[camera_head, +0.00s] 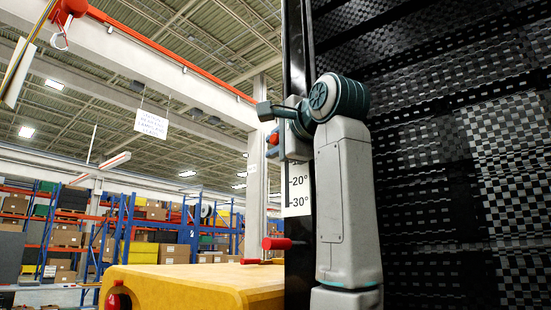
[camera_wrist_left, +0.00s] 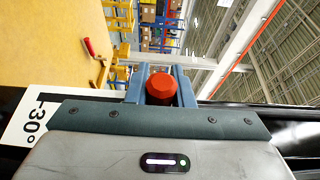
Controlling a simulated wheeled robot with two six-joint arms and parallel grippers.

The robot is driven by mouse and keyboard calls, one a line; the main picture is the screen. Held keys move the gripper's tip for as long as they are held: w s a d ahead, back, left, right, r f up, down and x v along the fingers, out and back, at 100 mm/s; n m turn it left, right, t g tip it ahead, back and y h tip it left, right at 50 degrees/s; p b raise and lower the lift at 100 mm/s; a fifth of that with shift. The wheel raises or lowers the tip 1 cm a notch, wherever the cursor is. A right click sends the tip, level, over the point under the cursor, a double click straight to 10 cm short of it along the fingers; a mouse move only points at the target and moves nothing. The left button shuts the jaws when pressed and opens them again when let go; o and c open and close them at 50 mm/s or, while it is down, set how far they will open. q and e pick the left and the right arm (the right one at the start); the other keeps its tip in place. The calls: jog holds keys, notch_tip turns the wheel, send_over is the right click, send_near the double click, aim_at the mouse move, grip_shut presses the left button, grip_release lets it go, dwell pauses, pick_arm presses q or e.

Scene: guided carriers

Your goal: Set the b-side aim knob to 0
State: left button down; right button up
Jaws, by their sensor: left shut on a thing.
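The red aim knob (camera_head: 273,139) sits at the edge of a tall dark panel, beside a white scale plate (camera_head: 297,197). The plate shows 20° and 30° marks below the knob; its upper part is hidden behind my gripper. My left gripper (camera_head: 276,147) is at the knob. In the left wrist view the red knob (camera_wrist_left: 161,86) lies between the two blue-grey fingers (camera_wrist_left: 161,82), which are shut on it. The 30° mark on the plate (camera_wrist_left: 32,120) also shows there. The knob's exact reading is hidden. My right gripper is in neither view.
A dark checkered wall (camera_head: 450,180) fills the right side. Storage racks (camera_head: 190,240) stand far back. A sign hangs from the ceiling (camera_head: 151,124).

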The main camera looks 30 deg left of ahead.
pick_arm(q)
jog(key=shift+s+r, duration=0.1)
jog(key=shift+r, duration=0.35)
jog(key=c, duration=1.3)
grip_release()
jog(key=shift+o, duration=0.2)
jog(key=shift+f, duration=0.1)
jog(key=shift+d+f, duration=0.1)
jog(key=b+v, duration=0.4)
jog(key=v, duration=0.6)
jog(key=shift+d, duration=0.2)
